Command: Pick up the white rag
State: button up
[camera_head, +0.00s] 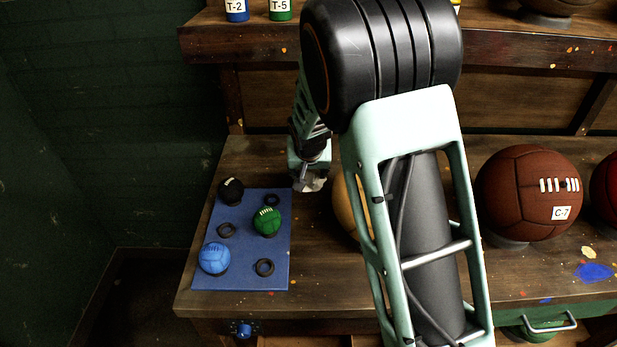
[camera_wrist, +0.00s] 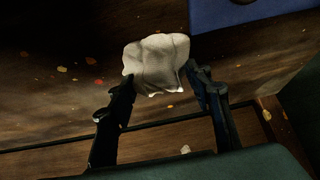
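The white rag (camera_wrist: 157,62) is a bunched, rounded lump in the wrist view. It sits between the two fingertips of my gripper (camera_wrist: 160,80), with one finger against each side. The fingers are spread by about the rag's width and look shut on it. In the head view my gripper (camera_head: 309,178) points down over the table, just right of the blue mat, with a small pale part of the rag (camera_head: 314,184) showing at its tip. Whether the rag still touches the table is hard to tell.
The blue mat (camera_head: 240,278) holds a black ball (camera_head: 231,190), a green ball (camera_head: 267,221), a blue ball (camera_head: 214,258) and dark rings. A yellowish ball (camera_head: 345,205) is partly hidden behind my arm. A large brown ball (camera_head: 528,192) stands right. A shelf (camera_head: 260,45) overhangs the back.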

jog(key=c, duration=0.7)
jog(key=shift+o, duration=0.2)
notch_tip(320, 180, up, 10)
jog(key=shift+r, duration=0.1)
jog(key=o, duration=0.6)
jog(key=c, duration=0.5)
jog(key=shift+o, duration=0.2)
